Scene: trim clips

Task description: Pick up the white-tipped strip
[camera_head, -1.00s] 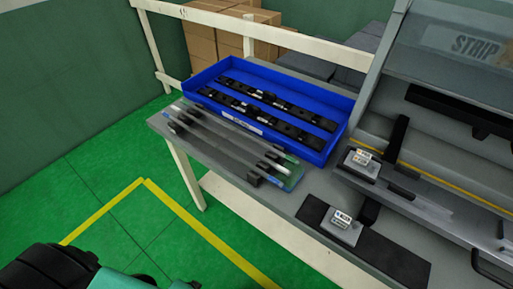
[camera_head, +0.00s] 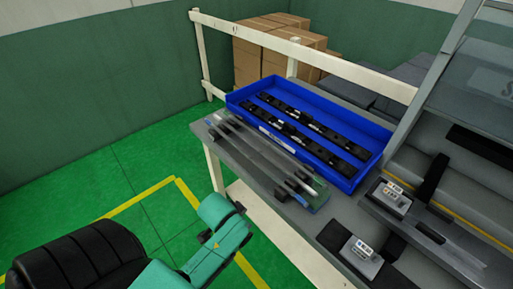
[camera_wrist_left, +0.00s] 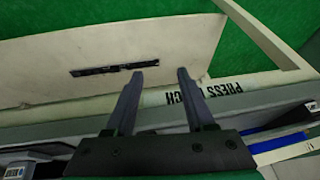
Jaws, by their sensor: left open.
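Several long grey, partly clear strips (camera_head: 262,150) lie side by side across dark supports at the table's edge, in front of the blue bin. I cannot tell which of them has a white tip. My left arm reaches in from the lower left in the head view, short of the table, and its fingers do not show there. In the left wrist view my left gripper (camera_wrist_left: 160,72) is open, with nothing between its fingers. A thin dark piece (camera_wrist_left: 105,69) lies on a pale board beyond the fingertips. My right gripper is not in view.
The blue bin (camera_head: 238,100) holds black clip strips. Grey labelled blocks (camera_head: 361,252) and a fixture (camera_head: 440,235) stand to the right. A pale rail (camera_head: 330,65) runs behind the bin. Green floor lies left of the table. A pale lettered beam (camera_wrist_left: 160,96) crosses the wrist view.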

